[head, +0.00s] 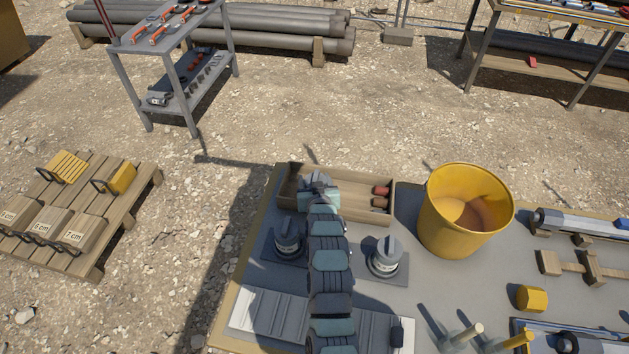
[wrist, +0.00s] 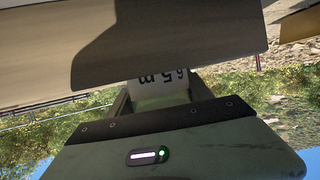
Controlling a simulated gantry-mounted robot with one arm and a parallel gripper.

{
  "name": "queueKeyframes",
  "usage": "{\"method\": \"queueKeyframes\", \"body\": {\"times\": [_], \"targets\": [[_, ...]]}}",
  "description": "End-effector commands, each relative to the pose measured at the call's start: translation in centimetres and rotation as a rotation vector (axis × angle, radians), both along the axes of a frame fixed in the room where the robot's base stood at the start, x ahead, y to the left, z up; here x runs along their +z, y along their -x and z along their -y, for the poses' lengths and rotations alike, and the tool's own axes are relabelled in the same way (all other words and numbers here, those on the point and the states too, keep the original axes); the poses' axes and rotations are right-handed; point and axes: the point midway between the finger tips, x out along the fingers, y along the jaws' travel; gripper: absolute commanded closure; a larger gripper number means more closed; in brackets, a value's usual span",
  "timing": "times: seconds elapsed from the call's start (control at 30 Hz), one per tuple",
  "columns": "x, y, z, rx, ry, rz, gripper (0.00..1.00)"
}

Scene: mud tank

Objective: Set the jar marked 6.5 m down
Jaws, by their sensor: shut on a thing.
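A pale label with dark figures reading "6.5 m" shows upside down in the wrist view, on the jar (wrist: 165,85) between my fingers. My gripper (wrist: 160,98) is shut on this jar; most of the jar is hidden. In the head view my gripper (head: 318,184) is over the shallow wooden box at the table's far edge, and I cannot make out the held jar there. Two grey-topped jars stand upright on dark square plates, a left one (head: 288,236) and a right one (head: 385,255), either side of my arm. Their labels are too small to read.
The wooden box (head: 365,212) holds red-ended pieces (head: 381,191) at its right. A yellow bucket (head: 448,226) stands to its right. A yellow block (head: 531,298) and upright pegs (head: 470,332) are at the lower right. White ribbed trays (head: 268,313) lie in front.

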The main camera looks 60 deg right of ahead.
Motion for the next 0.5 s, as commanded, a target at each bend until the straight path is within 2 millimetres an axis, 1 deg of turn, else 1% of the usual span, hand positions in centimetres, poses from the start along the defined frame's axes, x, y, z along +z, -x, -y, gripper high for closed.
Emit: {"method": "queueKeyframes", "body": {"times": [0.07, 0.2, 0.23, 0.47, 0.5], "targets": [[0.14, -0.03, 0.04, 0.0, 0.002, 0.001, 1.0], [-0.33, -0.05, 0.0, 0.0, 0.001, 0.001, 1.0], [-0.28, -0.03, 0.0, 0.0, 0.0, 0.0, 0.39], [-0.29, -0.02, -0.02, 0.0, -0.001, -0.001, 0.2], [-0.29, -0.02, -0.02, 0.0, -0.001, -0.001, 0.2]]}}
